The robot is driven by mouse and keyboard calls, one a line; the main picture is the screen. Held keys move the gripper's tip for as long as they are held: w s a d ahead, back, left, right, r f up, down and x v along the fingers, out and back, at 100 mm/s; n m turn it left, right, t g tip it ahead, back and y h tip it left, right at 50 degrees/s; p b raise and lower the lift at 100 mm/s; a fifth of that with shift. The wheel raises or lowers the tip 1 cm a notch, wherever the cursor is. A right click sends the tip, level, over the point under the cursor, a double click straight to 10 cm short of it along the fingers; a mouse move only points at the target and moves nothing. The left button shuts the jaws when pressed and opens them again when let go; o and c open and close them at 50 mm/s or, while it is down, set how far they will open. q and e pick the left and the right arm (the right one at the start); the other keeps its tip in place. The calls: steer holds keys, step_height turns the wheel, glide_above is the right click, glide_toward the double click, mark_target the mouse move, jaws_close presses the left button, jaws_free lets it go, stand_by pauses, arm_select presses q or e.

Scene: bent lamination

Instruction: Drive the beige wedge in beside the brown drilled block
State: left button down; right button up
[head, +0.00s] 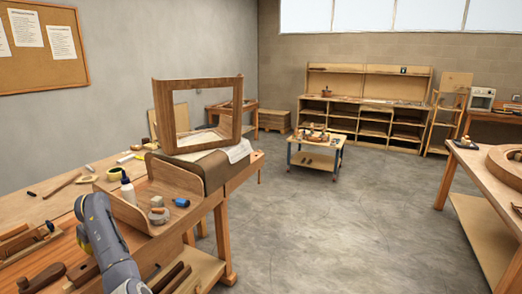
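I cannot pick out the beige wedge or the brown drilled block with certainty. Several brown wooden pieces lie on the workbench (60,205) at the left, among them a dark rounded one (42,277) and a blocky one (84,271) partly behind my arm. No holes can be made out in them. One of my grey arms rises from the bottom edge in front of the bench. Neither of my grippers can be seen in the head view.
A bent wooden tray (165,185) on the bench holds a white bottle (127,188), a tape roll (159,216) and a blue item (181,202). A wooden frame (239,110) stands behind.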

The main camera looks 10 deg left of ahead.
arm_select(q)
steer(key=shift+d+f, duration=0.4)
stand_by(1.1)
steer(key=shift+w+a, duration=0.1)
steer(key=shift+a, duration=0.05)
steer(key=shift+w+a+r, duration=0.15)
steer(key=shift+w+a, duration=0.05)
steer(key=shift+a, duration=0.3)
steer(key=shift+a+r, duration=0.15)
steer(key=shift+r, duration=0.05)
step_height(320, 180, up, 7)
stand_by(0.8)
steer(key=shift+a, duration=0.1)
